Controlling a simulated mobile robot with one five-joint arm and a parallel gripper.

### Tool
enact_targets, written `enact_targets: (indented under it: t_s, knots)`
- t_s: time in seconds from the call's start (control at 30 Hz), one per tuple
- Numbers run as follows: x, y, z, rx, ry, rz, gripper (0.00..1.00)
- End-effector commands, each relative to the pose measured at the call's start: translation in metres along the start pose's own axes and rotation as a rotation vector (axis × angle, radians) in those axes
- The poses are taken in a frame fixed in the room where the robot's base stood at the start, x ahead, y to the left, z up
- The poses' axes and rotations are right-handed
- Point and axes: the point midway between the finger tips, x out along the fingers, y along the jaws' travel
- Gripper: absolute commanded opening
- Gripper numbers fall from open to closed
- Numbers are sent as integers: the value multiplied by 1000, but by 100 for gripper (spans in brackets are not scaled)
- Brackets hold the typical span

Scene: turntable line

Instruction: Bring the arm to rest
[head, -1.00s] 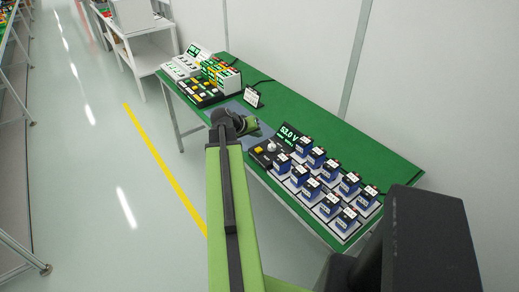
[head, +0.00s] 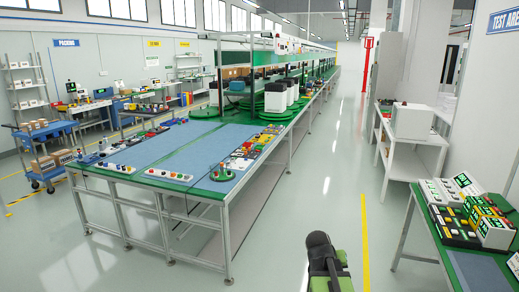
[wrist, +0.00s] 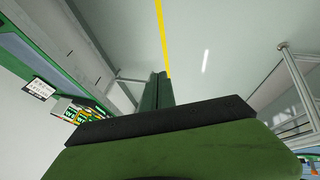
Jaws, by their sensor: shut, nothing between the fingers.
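My gripper (wrist: 160,88) shows in the wrist view as two dark green fingers pressed together, with nothing between them. They point away over the pale floor and the yellow floor line, clear of any surface. In the head view only a dark joint and a green link of my arm show at the bottom, right of centre. The fingers cannot be made out there.
A green bench (head: 425,222) with testers (head: 470,212) stands at the right. A long workbench (head: 205,165) with blue mats fills the left and middle. A white shelf unit (head: 399,158) stands behind the green bench. The aisle floor (head: 330,195) between is clear.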

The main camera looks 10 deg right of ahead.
Motion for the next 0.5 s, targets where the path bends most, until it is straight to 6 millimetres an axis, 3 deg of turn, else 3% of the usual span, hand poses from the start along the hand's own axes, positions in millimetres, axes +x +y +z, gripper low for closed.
enact_targets:
  t_s: [0.03, 0.1, 0.23, 0.33, 0.4, 0.5]
  knots:
    - [-17, -44, 10, -55, -10, -55, 0]
    - [-39, -99, 28, -127, -38, -132, 0]
    - [-79, -178, 75, -258, -119, -269, 0]
    - [-102, -209, 113, -332, -210, -364, 0]
    - [-110, -212, 135, -365, -287, -425, 0]
    - [-118, -215, 149, -409, -342, -464, 0]
